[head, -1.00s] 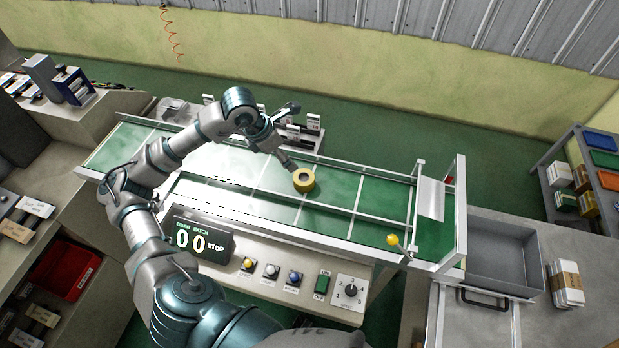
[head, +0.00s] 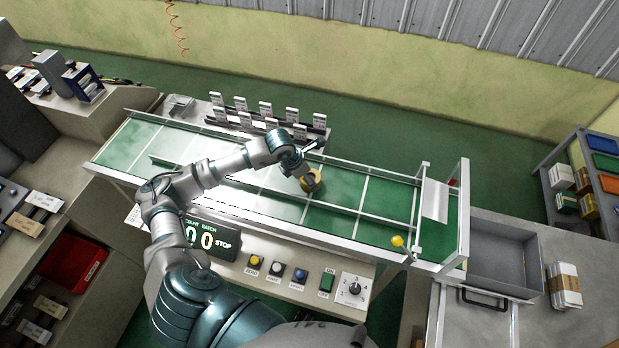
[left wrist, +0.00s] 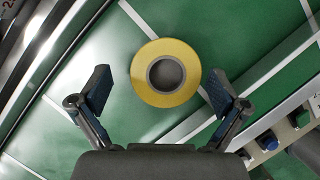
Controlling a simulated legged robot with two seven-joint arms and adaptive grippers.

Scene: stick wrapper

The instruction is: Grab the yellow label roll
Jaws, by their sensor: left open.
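The yellow label roll (head: 313,180) lies on the green conveyor belt, partly hidden by my left gripper (head: 308,178) in the head view. In the left wrist view the roll (left wrist: 166,73) lies flat, with its dark round hole facing the camera. My left gripper (left wrist: 162,95) is open and above the belt. Its two fingers stand on either side, slightly nearer the camera's lower edge than the roll, and do not touch it. My right gripper is in neither view.
The conveyor (head: 345,221) has pale rails along it and a frame at its right end. A control panel (head: 300,268) with buttons and a counter stands in front. Several small white boxes (head: 265,108) stand behind the belt. A grey tray (head: 500,255) is at the right.

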